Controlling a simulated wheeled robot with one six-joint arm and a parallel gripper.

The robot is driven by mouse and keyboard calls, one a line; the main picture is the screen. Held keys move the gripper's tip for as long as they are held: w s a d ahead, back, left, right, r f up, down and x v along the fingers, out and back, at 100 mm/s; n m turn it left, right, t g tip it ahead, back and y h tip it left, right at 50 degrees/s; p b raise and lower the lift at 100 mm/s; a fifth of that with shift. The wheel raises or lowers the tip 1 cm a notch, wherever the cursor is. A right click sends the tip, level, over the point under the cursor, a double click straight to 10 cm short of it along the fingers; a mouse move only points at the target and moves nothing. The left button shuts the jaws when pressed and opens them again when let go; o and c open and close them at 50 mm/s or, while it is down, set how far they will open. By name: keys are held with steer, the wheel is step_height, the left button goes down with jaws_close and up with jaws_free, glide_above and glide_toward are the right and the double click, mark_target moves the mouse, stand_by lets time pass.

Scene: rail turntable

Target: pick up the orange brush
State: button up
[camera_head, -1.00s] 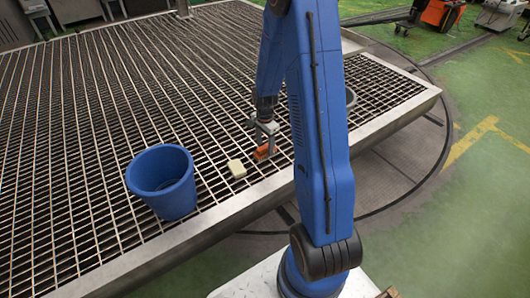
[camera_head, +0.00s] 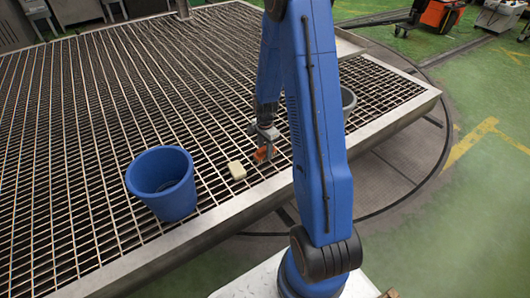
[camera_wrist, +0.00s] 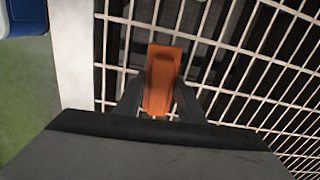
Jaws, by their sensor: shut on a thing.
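The orange brush (camera_head: 261,154) is between the fingers of my gripper (camera_head: 264,140), over the metal grating near its front edge. In the wrist view the brush (camera_wrist: 161,80) is a long orange block with its lower part between the two dark fingertips of my gripper (camera_wrist: 160,98). The gripper is shut on it. I cannot tell for sure how far the brush is above the bars. The lower end of the brush is partly hidden by the gripper body.
A blue bucket (camera_head: 161,183) stands on the grating (camera_head: 100,120) to the left. A cream block (camera_head: 237,170) lies just left of the brush. A grey round container (camera_head: 348,100) is partly hidden behind my arm. The metal rim (camera_head: 215,222) bounds the grating in front.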

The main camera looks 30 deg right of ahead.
mark_target(265, 148)
step_height(265, 148, up, 10)
stand_by(0.6)
steer(key=shift+o, duration=0.8)
